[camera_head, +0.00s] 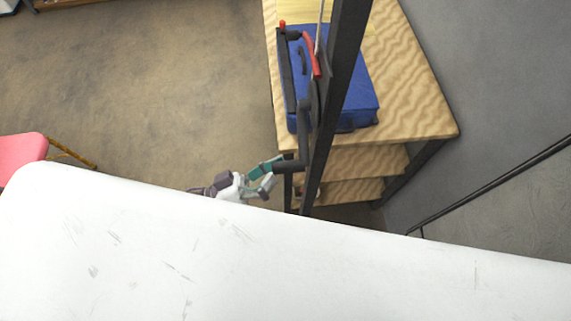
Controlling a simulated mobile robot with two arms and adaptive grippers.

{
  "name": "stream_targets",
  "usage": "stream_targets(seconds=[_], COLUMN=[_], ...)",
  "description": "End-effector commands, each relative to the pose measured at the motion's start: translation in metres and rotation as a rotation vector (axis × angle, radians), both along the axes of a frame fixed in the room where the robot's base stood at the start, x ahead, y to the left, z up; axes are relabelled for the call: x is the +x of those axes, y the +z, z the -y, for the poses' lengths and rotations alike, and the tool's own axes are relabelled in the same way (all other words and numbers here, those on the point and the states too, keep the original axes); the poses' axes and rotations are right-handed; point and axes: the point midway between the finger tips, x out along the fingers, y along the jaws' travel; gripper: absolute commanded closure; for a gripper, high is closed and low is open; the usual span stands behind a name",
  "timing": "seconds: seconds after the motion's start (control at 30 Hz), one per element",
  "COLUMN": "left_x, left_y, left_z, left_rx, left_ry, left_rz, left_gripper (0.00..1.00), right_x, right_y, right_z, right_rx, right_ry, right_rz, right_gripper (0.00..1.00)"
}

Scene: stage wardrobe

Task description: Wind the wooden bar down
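A dark upright post (340,75) carries a winch with a dark crank arm (304,125). The crank's grip (290,167) sticks out to the left at the arm's lower end. My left gripper (275,170), with teal fingers, is just left of this grip. Its fingers are apart, and the grip's end appears to lie between the fingertips; I cannot tell whether they touch. I cannot make out the wooden bar. My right gripper is not in view.
A wooden shelf unit (420,100) stands behind the post with a blue case (352,98) on top. A pink seat (20,153) is at the left. A dark rail (490,186) slopes at the right. The brown floor (150,100) at upper left is mostly clear.

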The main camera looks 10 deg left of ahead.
Motion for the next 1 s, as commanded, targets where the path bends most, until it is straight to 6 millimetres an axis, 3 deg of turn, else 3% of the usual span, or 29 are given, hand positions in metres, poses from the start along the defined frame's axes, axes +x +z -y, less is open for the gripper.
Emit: stream_targets(seconds=[0.2, 0.4, 0.6, 1.0], left_x=[-0.024, -0.039, -0.045, -0.045], left_y=[-0.018, -0.026, -0.029, -0.030], left_z=[-0.040, -0.065, -0.075, -0.075], left_rx=[0.004, -0.001, -0.004, -0.002], left_ry=[-0.001, -0.002, -0.002, -0.001], left_rz=[-0.004, 0.000, 0.002, 0.003], left_gripper=[0.47, 0.47, 0.47, 0.47], right_x=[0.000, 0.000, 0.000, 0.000], right_y=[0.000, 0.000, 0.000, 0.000], right_z=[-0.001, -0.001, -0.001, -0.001], right_rx=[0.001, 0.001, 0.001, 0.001], right_ry=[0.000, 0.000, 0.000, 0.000], right_rz=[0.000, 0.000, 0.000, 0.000], right_gripper=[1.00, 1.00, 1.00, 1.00])
